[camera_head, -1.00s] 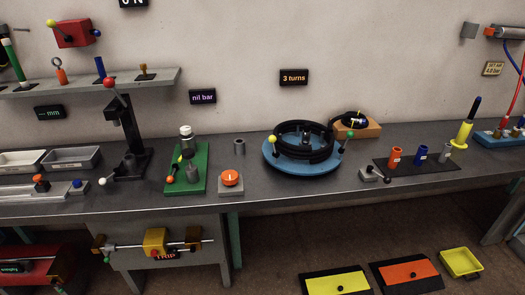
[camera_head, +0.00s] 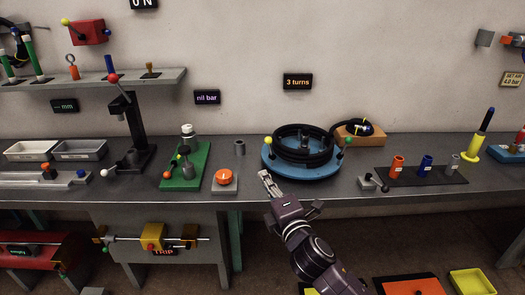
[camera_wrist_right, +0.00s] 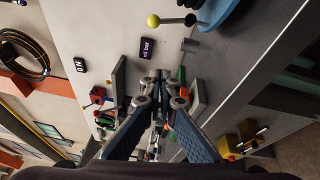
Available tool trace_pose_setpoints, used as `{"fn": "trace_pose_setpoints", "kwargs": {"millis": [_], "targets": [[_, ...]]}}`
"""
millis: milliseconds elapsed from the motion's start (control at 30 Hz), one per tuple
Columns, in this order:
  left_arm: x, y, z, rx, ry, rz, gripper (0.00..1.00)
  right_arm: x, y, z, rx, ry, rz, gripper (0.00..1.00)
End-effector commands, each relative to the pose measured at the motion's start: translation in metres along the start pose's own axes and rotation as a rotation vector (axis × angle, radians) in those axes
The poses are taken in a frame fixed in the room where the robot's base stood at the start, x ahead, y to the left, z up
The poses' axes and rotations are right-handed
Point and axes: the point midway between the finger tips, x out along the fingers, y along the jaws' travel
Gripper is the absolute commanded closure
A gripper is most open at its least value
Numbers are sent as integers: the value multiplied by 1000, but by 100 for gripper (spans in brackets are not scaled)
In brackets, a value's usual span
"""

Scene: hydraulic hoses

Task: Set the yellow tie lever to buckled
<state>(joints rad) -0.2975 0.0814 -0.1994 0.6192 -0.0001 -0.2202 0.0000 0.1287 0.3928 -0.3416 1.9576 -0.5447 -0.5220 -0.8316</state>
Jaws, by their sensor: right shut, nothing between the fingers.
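The lever with a yellow ball knob (camera_head: 268,141) stands at the left edge of the blue round base (camera_head: 280,172), beside a coil of black hose (camera_head: 302,150). I take it for the yellow tie lever. A lever with a green ball (camera_head: 348,141) stands at the base's right side. My right gripper (camera_head: 265,177) is shut and empty, over the bench's front part, just below and left of the blue base. In the right wrist view the yellow knob (camera_wrist_right: 153,21) and its dark rod lie at the top, apart from the fingertips (camera_wrist_right: 160,78). My left gripper is out of view.
An orange button on a grey block (camera_head: 224,178) and a green plate with fittings (camera_head: 186,165) stand left of my right gripper. A small grey clamp (camera_head: 373,183) is right of the base. A "3 turns" sign (camera_head: 298,81) hangs behind.

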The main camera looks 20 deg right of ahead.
Motion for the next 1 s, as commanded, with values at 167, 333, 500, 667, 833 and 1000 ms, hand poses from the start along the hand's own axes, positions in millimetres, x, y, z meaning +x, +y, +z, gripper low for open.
{"fn": "trace_pose_setpoints", "kwargs": {"millis": [167, 333, 500, 667, 833, 1000], "targets": [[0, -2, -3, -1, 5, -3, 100, 0, 12, 0, -26, 2, 25, 100], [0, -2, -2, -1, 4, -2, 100, 0, 11, 0, -25, 1, 23, 100], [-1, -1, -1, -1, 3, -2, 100, 4, 11, 0, -23, 1, 22, 100], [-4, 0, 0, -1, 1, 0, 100, 24, 13, 1, -23, 0, 23, 100], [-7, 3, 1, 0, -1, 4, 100, 56, 14, 0, -23, 0, 23, 100], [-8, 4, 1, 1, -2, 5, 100, 86, 14, 0, -23, 0, 22, 100]]}}
